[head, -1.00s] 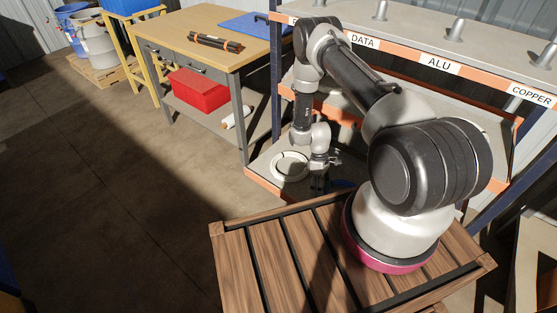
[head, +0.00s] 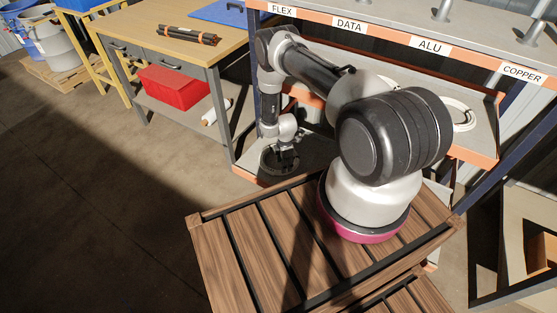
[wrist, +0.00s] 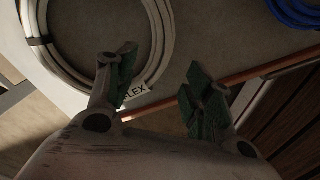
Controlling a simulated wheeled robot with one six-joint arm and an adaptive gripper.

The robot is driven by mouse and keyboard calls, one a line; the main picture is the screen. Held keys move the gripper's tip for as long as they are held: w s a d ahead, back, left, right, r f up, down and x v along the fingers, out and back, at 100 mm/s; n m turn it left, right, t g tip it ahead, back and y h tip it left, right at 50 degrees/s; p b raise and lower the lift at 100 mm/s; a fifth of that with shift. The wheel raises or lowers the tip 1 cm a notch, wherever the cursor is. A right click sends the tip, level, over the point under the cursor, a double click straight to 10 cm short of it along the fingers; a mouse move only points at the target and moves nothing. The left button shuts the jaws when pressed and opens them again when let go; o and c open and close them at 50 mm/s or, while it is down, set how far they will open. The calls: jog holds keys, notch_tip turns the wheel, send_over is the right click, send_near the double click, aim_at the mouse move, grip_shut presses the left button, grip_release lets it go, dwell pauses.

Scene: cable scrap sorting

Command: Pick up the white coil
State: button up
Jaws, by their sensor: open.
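The white coil (wrist: 62,70) lies flat at the upper left of the wrist view, bound with dark ties and cut off by the top edge. My gripper (wrist: 158,82) is open and empty; its left finger overlaps the coil's near right part in the picture, and its right finger is beyond the ring. I cannot tell the height gap. In the head view my gripper (head: 284,156) points down over the lower shelf, above a dark round shape that may be this coil in shadow.
A blue coil (wrist: 293,12) lies right of the white one. Another white coil (head: 464,115) shows on a higher shelf. The workbench (head: 165,30) stands at left.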

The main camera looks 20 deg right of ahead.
notch_tip(320, 180, down, 6)
jog(key=shift+r, duration=0.1)
jog(key=shift+c, duration=0.2)
jog(key=shift+d, duration=0.1)
grip_shut()
